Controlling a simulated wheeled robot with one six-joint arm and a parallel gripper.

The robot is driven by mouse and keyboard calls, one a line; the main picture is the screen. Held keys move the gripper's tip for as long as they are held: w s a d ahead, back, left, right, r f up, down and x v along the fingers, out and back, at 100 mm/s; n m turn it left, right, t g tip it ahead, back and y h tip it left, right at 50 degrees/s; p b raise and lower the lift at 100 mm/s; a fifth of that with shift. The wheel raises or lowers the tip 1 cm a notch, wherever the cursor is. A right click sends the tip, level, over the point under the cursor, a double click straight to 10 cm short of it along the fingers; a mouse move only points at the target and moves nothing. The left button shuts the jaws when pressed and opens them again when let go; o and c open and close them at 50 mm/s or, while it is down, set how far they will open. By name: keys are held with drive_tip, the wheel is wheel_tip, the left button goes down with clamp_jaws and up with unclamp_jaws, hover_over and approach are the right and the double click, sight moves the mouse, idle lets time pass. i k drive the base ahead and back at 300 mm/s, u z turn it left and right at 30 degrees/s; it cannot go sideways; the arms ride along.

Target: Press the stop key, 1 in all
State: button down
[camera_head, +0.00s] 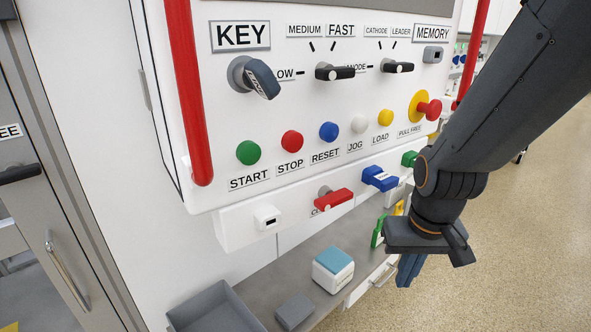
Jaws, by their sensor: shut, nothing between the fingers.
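The stop key (292,141) is a round red button above the STOP label, in the row of buttons on the white panel. It sits between the green START button (248,152) and the blue RESET button (328,131). My gripper (409,270) is at the lower right of the view, low and pointing down, well apart from the stop key. Its fingers are together and hold nothing. Nothing hides the stop key.
A red vertical bar (187,95) stands left of the buttons. A key switch (254,77) and lever knobs (335,72) stick out above. A red emergency button (429,109) is at right. Below, a grey shelf (262,289) holds a white box with a blue top (333,267).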

sight(292, 142)
drive_tip(key=z, duration=1.85)
drive_tip(key=k, duration=2)
drive_tip(key=u, duration=0.4)
